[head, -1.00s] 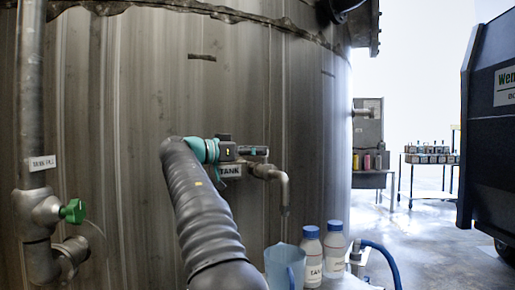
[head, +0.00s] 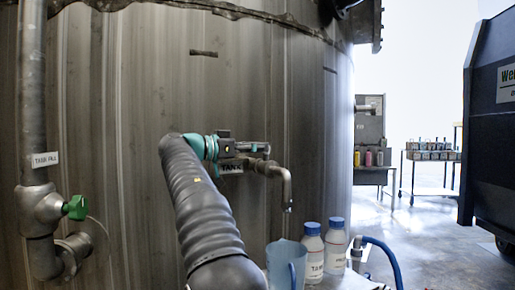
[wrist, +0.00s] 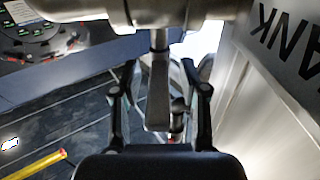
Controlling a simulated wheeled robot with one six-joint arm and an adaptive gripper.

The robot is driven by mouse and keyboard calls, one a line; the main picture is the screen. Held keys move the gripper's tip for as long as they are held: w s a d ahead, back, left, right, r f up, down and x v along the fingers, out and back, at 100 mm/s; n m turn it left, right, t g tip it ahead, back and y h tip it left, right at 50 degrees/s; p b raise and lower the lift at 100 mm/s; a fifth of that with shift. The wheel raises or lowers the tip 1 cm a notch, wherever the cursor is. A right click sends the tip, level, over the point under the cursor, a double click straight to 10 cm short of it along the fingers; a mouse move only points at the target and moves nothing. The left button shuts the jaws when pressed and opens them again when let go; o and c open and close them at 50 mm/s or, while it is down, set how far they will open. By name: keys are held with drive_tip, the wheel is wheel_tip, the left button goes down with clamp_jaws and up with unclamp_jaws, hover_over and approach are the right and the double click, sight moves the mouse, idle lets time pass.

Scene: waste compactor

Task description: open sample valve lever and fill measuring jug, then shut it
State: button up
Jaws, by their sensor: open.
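The sample valve's bent outlet pipe (head: 284,182) sticks out of the big steel tank, beside a TANK label (head: 231,168). In the wrist view a grey flat lever (wrist: 158,92) hangs between the two open fingers of my gripper (wrist: 160,70); there is a gap on each side, and contact is not visible. The light blue measuring jug (head: 284,258) stands below and near the outlet, its lower part cut off by the frame. No liquid shows at the spout.
Two white bottles with blue caps (head: 312,250) stand right of the jug, with a blue hose (head: 388,258) beyond. A green-handled valve (head: 76,207) is on a pipe at left. A dark compactor (head: 490,130) stands at right.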

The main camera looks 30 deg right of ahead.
drive_tip(key=w+a, duration=0.1)
drive_tip(key=a, duration=1)
drive_tip(key=shift+a, duration=0.2)
idle(0.6)
